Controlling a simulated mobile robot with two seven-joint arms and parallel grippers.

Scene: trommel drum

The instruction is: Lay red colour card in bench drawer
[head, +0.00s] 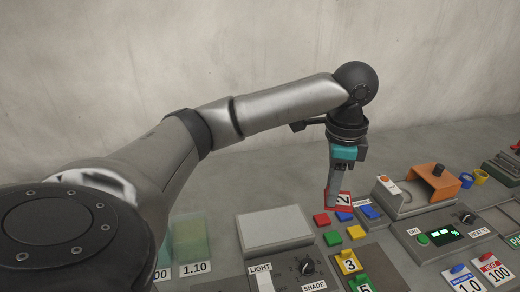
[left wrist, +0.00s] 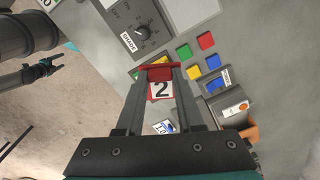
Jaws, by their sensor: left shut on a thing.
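My left gripper (head: 338,198) is shut on a red card (head: 346,203) marked with a black 2 on white. The left wrist view shows the card (left wrist: 160,90) between the two fingertips, its red edge across them. In the head view the card is over the bench, beside several coloured squares; I cannot tell whether it touches anything. I cannot make out the bench drawer in either view. A small dark gripper with teal parts, apparently my right gripper (left wrist: 56,61), shows far off in the left wrist view, too small to read its jaws.
Coloured squares, including a green one (head: 333,238), lie near the card. A light and shade panel (head: 295,268) is in front. A bare wall is behind.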

